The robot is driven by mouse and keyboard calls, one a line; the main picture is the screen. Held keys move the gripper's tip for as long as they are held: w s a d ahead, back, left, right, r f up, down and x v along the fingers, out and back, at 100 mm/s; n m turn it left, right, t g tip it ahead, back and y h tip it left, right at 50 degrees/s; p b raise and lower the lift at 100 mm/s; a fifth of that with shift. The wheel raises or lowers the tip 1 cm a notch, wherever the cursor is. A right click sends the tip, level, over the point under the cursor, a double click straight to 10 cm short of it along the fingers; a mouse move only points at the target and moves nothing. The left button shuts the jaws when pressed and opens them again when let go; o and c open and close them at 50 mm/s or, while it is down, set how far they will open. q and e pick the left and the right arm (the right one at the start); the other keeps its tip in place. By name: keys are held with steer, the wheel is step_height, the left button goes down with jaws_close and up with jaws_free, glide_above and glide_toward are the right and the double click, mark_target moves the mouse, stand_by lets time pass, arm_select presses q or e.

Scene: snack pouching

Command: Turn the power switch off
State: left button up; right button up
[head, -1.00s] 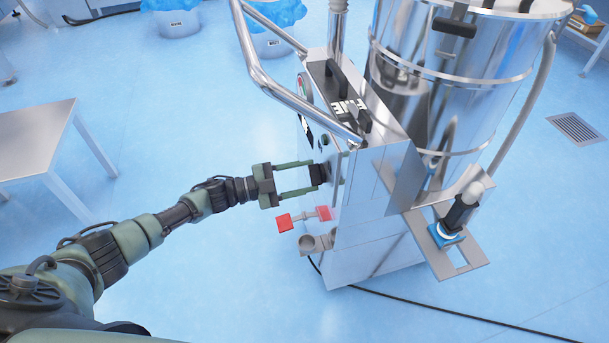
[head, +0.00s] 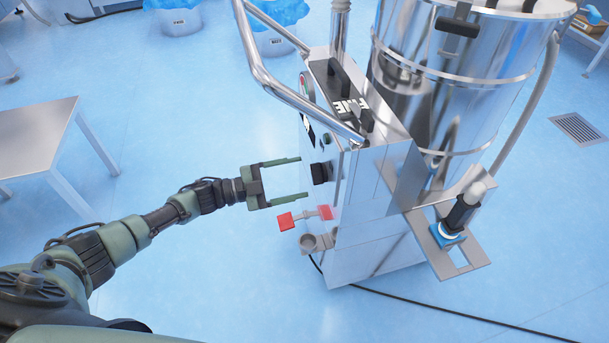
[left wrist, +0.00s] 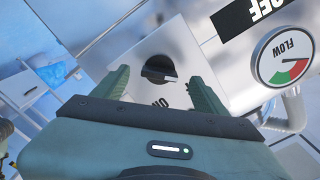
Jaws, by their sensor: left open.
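The black power switch knob (head: 321,173) sticks out from the side panel of the steel machine (head: 375,230). In the left wrist view the round black knob (left wrist: 159,69) sits on a bright plate, with lettering that looks like "ON" below it. My left gripper (head: 304,178) is open, its two green fingers pointing at the panel. The fingertips (left wrist: 160,82) lie on either side of the knob in the wrist view. In the head view they end just short of it, with nothing held. My right gripper is not in view.
A red-handled valve (head: 286,221) and a pipe stub (head: 318,243) stick out below my gripper. A bent steel handle bar (head: 265,80) rises above it. A flow gauge (left wrist: 285,56) is beside the knob. A steel table (head: 40,135) stands left, with clear floor between.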

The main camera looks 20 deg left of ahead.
arm_select(q)
steer(key=v, duration=0.4)
steer(key=shift+s+a, duration=0.15)
steer(key=shift+a, duration=0.05)
